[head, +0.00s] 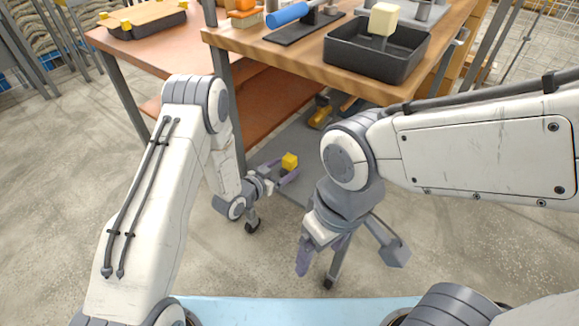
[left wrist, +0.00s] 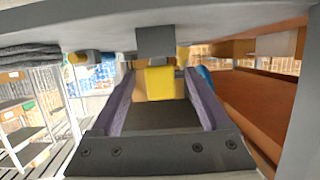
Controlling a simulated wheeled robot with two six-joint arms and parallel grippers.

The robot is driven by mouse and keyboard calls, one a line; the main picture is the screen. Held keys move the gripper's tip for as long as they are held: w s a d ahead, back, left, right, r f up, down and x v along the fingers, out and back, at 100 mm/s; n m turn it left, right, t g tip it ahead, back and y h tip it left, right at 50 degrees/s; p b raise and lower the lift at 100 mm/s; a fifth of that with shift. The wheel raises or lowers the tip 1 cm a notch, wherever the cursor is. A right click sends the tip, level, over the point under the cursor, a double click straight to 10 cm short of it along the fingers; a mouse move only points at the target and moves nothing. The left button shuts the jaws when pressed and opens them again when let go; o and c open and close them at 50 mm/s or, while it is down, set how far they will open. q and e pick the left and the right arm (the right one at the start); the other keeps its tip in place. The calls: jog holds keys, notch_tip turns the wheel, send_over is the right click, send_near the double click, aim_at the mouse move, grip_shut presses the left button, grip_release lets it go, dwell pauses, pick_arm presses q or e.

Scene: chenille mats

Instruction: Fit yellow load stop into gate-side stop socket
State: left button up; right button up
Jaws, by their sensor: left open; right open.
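A small yellow block (head: 290,160), which looks like the load stop, is low down beside the table legs, over the grey lower deck. My left gripper (head: 285,176) is open with its purple fingers pointing at the block. In the left wrist view the yellow block (left wrist: 160,84) shows between the far ends of the two spread fingers; I cannot tell whether they touch it. What lies under the block is hidden. My right gripper (head: 322,258) is open, empty and lower, pointing down in front of the deck. I cannot make out the gate-side stop socket.
A wooden bench (head: 290,58) stands above the left gripper, carrying a black tray (head: 372,66) and a blue-handled tool (head: 287,14). A brown lower shelf (head: 190,118) lies left of the deck (head: 285,136). Another yellow piece (head: 320,115) is deeper under the bench. The floor in front is clear.

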aim_at(286, 166)
pick_arm(q)
jog(key=x, duration=0.3)
jog(key=shift+w+d+f+b, duration=0.1)
jog(key=shift+w+b, duration=0.05)
jog(key=shift+b, duration=0.25)
grip_shut()
